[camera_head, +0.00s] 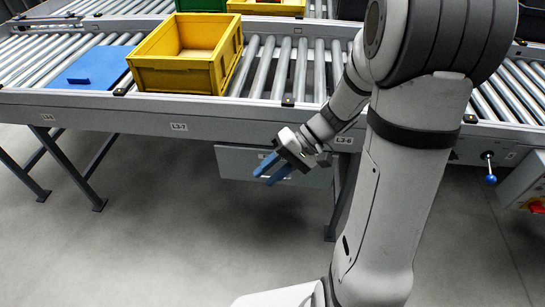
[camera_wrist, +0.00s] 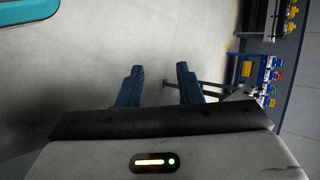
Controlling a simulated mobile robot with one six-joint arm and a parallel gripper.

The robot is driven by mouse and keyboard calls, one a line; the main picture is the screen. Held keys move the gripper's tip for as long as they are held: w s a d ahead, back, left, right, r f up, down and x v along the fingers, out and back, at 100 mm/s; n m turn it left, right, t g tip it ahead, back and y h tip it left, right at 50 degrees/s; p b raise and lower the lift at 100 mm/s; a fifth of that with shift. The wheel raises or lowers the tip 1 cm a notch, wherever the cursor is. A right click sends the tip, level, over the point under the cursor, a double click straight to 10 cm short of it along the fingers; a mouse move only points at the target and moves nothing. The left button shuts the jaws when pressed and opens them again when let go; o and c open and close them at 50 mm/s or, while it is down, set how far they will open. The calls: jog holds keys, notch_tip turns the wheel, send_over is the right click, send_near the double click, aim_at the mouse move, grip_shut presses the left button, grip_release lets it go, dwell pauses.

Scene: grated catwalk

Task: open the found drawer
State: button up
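A grey drawer front (camera_head: 234,162) hangs under the conveyor frame, left of the frame's leg. I cannot make out a handle on it, and how far it is pulled out is unclear. My gripper (camera_head: 264,177) has blue fingers and is in front of this panel in the head view, covering part of it. Its fingers point down and to the left. In the wrist view my gripper (camera_wrist: 159,70) has its two fingers apart with nothing between them. I cannot tell whether the fingers touch the drawer. I cannot identify the drawer in the wrist view.
The roller conveyor (camera_head: 200,122) runs above, carrying a yellow crate (camera_head: 180,76) and a blue flat piece (camera_head: 95,68). A blue-knobbed lever (camera_head: 490,168) and a box with a red button (camera_head: 537,207) are at right. Grey floor (camera_head: 160,240) is clear in front.

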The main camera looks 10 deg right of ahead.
jog(key=w+d+f+m+t+y+b, duration=0.15)
jog(key=w+d+f+t+b, duration=0.3)
jog(key=f, duration=0.55)
jog(key=w+d+f+m+t+y+b, duration=0.1)
jog(key=w+d+f+m+t+b, duration=0.2)
jog(key=w+f+t+b, duration=0.5)
jog(key=w+d+f+m+t+y+b, duration=0.2)
jog(key=w+d+f, duration=0.15)
jog(key=f, duration=0.95)
jog(key=shift+n+g, duration=0.25)
jog(key=x, duration=0.2)
jog(key=b+x, duration=0.1)
jog(key=x, duration=0.3)
jog(key=shift+w+d+r, duration=0.1)
jog(key=shift+r, duration=0.2)
jog(key=shift+c, duration=0.3)
grip_shut()
